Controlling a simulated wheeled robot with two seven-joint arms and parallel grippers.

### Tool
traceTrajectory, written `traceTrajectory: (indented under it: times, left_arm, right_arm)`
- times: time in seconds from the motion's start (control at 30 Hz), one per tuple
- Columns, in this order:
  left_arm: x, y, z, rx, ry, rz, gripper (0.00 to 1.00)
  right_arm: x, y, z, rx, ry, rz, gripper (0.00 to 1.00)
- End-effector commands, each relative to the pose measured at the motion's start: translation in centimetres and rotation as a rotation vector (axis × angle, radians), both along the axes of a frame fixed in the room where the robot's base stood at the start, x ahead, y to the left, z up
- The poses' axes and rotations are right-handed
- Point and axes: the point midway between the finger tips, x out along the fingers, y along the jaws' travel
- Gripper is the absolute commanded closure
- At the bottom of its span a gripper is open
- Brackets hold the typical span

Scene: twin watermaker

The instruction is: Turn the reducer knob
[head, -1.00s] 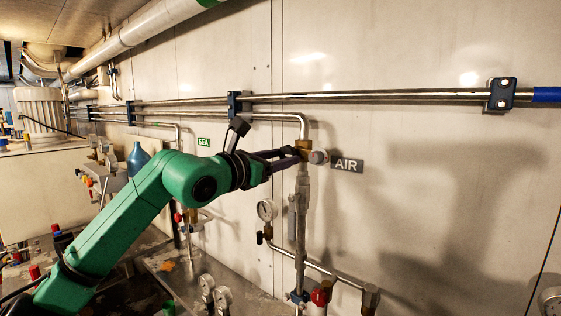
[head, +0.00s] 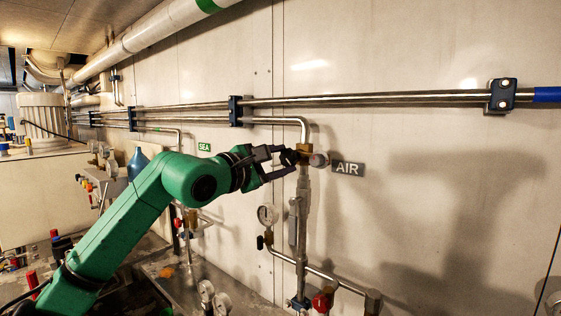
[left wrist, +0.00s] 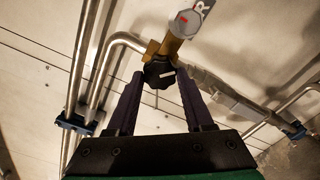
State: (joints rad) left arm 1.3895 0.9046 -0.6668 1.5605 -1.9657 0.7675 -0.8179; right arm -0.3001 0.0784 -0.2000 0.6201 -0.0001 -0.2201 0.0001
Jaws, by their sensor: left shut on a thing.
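The reducer knob (head: 288,157) is a black, lobed knob on the brass reducer body (head: 304,156) beside the AIR sign. In the left wrist view the knob (left wrist: 157,72) shows a white pointer line, lying nearly level in that picture. My left gripper (head: 289,159) reaches it from the left, with one finger above the knob and one below. In the left wrist view its two dark fingertips sit on either side of the knob, shut on it. The far sides of the knob are hidden. My right gripper is in no view.
A small round gauge or cap (head: 319,160) sits right of the reducer, before the AIR sign (head: 348,168). Below are a vertical pipe (head: 302,220), a pressure gauge (head: 267,214) and a red valve handle (head: 321,301). Horizontal pipes (head: 380,98) run above. The wall to the right is clear.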

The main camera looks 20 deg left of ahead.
Motion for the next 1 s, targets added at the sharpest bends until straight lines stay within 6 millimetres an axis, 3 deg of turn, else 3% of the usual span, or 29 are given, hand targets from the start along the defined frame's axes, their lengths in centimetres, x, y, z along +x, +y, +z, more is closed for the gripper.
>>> traceTrajectory:
  times: [0.63, 0.67, 0.73, 1.0]
  left_arm:
    - [-0.03, -0.01, 0.1, 0.057, -0.025, -0.001, 1.0]
    - [-0.03, -0.01, 0.1, 0.057, -0.025, -0.001, 0.44]
    - [-0.03, -0.02, 0.09, 0.057, -0.025, -0.001, 0.18]
    - [-0.01, -0.01, 0.03, 0.056, -0.024, 0.0, 0.18]
  right_arm:
    - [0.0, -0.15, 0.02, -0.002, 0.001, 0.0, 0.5]
    - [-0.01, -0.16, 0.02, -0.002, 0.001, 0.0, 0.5]
    - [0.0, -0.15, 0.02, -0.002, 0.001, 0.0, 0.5]
    - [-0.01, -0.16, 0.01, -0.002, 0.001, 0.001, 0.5]
